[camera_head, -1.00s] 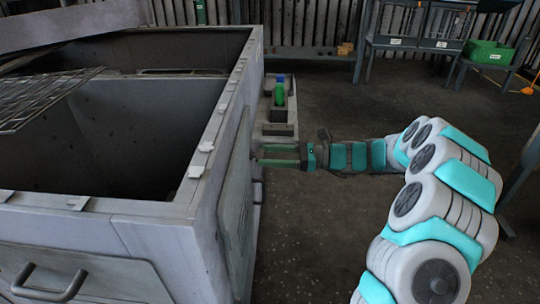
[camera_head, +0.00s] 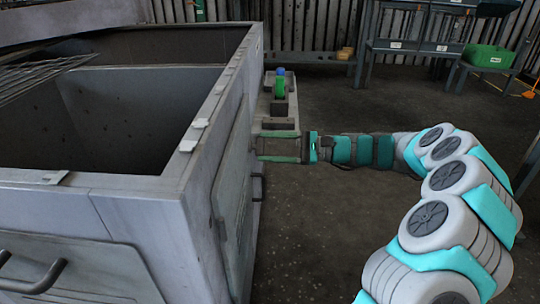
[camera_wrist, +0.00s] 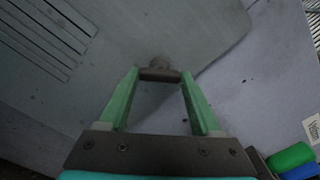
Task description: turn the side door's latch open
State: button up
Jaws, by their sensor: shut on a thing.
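The side door (camera_head: 231,195) is a grey panel on the right side of the blower housing (camera_head: 150,205). It looks closed. My gripper (camera_head: 258,147) reaches in from the right at the door's upper far part. In the wrist view, the latch (camera_wrist: 160,73) is a small dark bar with a round hub on the grey panel. The green fingertips of my gripper are at both ends of the bar, shut on it. In the head view I cannot make out the latch at the fingertips. A dark handle (camera_head: 258,187) sits lower on the door.
A grey ledge with a green and blue item (camera_head: 280,82) stands just beyond my gripper; green and blue shapes also show in the wrist view (camera_wrist: 292,158). A bench with a green bin (camera_head: 488,54) is at the back right.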

jog(key=n+b, duration=0.9)
jog(key=n, duration=0.1)
jog(key=shift+f, duration=0.2)
jog(key=shift+r+b, duration=0.1)
jog(key=shift+b, duration=0.25)
jog(key=o, duration=1.4)
jog(key=shift+d, duration=0.1)
jog(key=d, duration=0.3)
jog(key=d+p, duration=0.1)
jog(key=d, duration=0.3)
jog(key=shift+s+d, duration=0.2)
jog(key=shift+d, duration=0.1)
